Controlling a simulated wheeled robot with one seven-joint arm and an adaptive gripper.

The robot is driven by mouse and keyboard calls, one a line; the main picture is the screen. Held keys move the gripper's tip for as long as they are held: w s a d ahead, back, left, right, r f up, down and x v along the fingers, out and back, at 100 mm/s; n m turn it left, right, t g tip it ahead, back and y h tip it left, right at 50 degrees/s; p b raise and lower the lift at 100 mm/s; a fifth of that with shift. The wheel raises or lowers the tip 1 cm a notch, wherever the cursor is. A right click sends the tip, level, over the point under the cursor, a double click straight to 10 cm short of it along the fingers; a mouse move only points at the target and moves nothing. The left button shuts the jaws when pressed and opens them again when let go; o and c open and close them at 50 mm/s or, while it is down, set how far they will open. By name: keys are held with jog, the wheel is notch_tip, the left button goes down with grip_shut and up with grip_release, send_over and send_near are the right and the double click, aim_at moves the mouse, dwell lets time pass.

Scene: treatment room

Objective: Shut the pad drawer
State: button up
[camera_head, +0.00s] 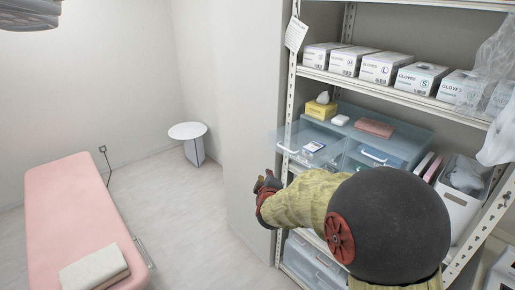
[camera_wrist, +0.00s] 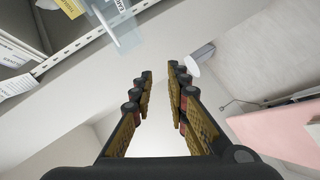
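A clear bluish drawer (camera_head: 290,149) sticks out from the left side of a translucent blue drawer unit (camera_head: 407,142) on the shelf. A small white and blue packet (camera_head: 313,147) shows in it. I cannot read a label that names it the pad drawer. My gripper (camera_head: 268,182) is in front of the rack, below and left of the drawer's front, apart from it. In the wrist view my gripper (camera_wrist: 163,76) is open, with nothing between its fingers. A clear corner of the drawer (camera_wrist: 122,28) shows at the top of that view, beyond and left of the fingers.
Glove boxes (camera_head: 380,68) line the shelf above. A yellow tissue box (camera_head: 321,108) and a pink case (camera_head: 374,128) sit on the drawer unit. A pink bed (camera_head: 80,215) and a round white table (camera_head: 187,131) stand left. Floor between bed and rack is clear.

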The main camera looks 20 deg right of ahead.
jog(key=shift+n+t+h, duration=0.7)
jog(key=shift+n, duration=0.2)
jog(key=r, duration=0.1)
jog(key=d+r, duration=0.1)
jog(key=r, duration=0.1)
jog(key=d+r, duration=0.1)
jog(key=shift+r, duration=0.35)
jog(key=shift+c, duration=1.2)
jog(key=shift+d+r+n, duration=0.25)
jog(key=shift+d+n, duration=0.05)
jog(key=shift+d, duration=0.05)
grip_shut()
jog(key=s+d+x, duration=0.1)
jog(key=d+x, duration=0.1)
jog(key=x, duration=1.1)
jog(key=shift+s+d+f, duration=0.1)
jog(key=shift+d, duration=0.05)
